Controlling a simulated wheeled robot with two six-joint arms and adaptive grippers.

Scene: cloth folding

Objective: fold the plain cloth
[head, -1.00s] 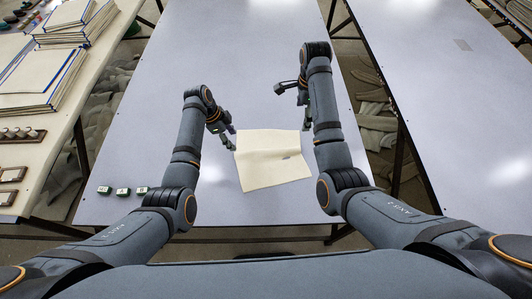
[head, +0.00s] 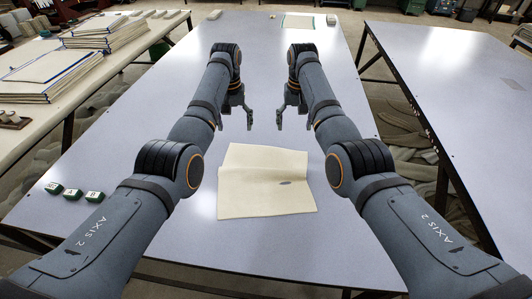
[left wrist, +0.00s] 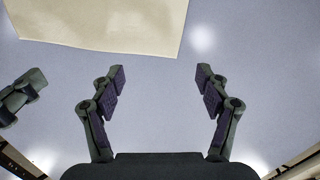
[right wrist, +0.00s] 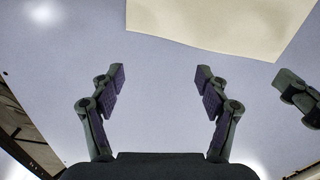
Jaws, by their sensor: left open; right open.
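The plain cream cloth (head: 262,197) lies on the grey-white table in front of my arms, with a crease or layer edge running across it and a small grey mark at its right. I cannot tell how many layers it has. Its edge shows at the top of the left wrist view (left wrist: 100,18) and the right wrist view (right wrist: 220,18). My left gripper (head: 236,122) is open and empty beyond the cloth's far edge, toward the left. My right gripper (head: 295,120) is open and empty beyond the same edge, toward the right. Both are apart from the cloth.
Several small green blocks (head: 73,193) with white tops sit at the table's left edge. A side table (head: 22,137) holds stacked cloths (head: 60,72).

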